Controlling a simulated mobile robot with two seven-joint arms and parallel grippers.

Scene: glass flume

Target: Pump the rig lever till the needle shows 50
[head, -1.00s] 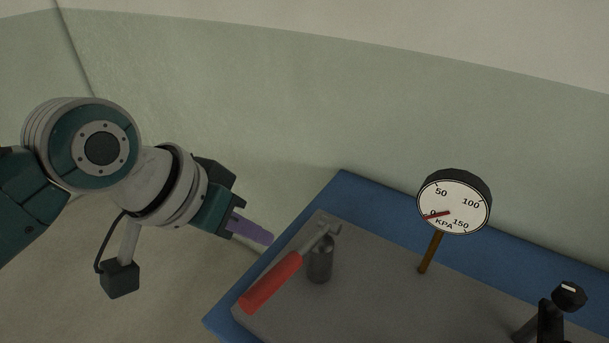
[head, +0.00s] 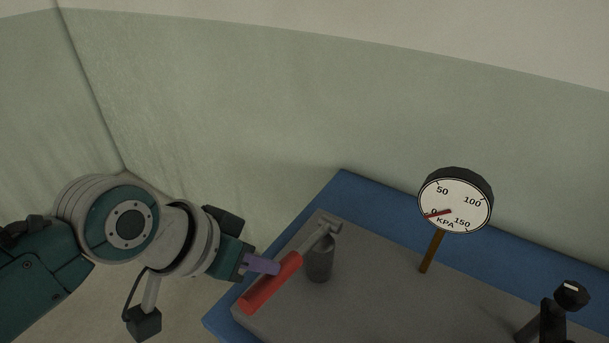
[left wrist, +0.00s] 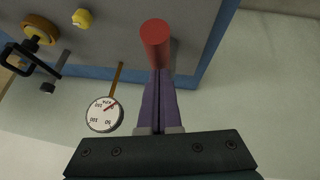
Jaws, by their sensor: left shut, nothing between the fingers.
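The rig lever has a red handle (head: 268,286) that slopes down to the left from a grey metal arm at the pump post (head: 319,262). A round white gauge (head: 455,204), marked in kPa, stands on a brown stem; its red needle lies at about 0. My left gripper (head: 266,265) has purple fingers, shut and empty, with their tips at the upper left side of the handle. In the left wrist view the closed fingers (left wrist: 157,85) end at the red handle (left wrist: 155,36); I cannot tell whether they touch. My right gripper is not in view.
The rig sits on a grey plate (head: 400,310) over a blue base (head: 365,195). A black knobbed fitting (head: 570,294) stands at the right. The left wrist view also shows a yellow knob (left wrist: 82,18) and a brown round part (left wrist: 40,30). A pale wall (head: 300,110) rises behind.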

